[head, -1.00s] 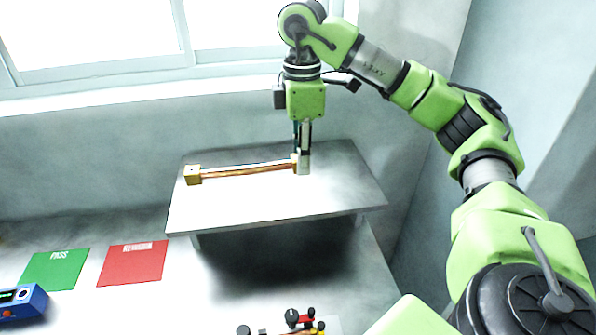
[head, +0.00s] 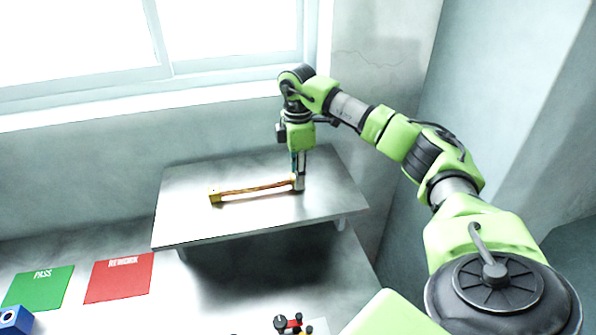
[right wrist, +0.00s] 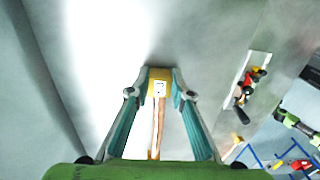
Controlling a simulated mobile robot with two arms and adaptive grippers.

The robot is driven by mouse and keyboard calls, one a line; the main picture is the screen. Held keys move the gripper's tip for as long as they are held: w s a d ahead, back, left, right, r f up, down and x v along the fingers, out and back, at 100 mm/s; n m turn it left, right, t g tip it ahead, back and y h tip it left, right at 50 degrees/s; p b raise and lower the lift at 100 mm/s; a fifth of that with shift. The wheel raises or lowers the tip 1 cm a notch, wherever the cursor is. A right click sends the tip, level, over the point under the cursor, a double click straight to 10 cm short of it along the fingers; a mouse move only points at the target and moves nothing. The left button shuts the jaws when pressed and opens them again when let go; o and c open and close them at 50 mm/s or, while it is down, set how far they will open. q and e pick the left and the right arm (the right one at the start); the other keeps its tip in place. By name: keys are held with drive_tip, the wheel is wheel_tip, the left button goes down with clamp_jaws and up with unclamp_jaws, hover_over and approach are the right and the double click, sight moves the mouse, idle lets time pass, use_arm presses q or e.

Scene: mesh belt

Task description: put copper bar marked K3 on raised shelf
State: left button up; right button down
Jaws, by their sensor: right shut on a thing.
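The copper bar (head: 255,188) has a yellow block at its far-left end and lies across the raised shelf (head: 185,228) area in the head view. My right gripper (head: 298,182) points down and is shut on the bar's right end. In the right wrist view the bar (right wrist: 157,125) runs between the fingers of the right gripper (right wrist: 159,85), with a yellow end block at the tips. A small pale label on that block is too small to read. I cannot tell whether the bar touches the shelf or hangs just above it. My left gripper is not in view.
A green PASS mat (head: 40,288) and a red REWORK mat (head: 119,278) lie on the bench left of the shelf. A blue device (head: 14,320) is at the lower left. Small red and black parts (head: 290,324) sit in front. A wall and window stand behind.

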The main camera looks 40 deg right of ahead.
drive_tip(key=shift+f, duration=0.2)
drive_tip(key=c, duration=1.8)
unclamp_jaws()
wheel_tip(320, 180, up, 7)
drive_tip(key=b, duration=0.2)
drive_tip(key=shift+f+b, duration=0.2)
drive_tip(key=shift+b, duration=0.2)
drive_tip(key=shift+r+p, duration=0.45)
drive_tip(key=shift+r, duration=2.25)
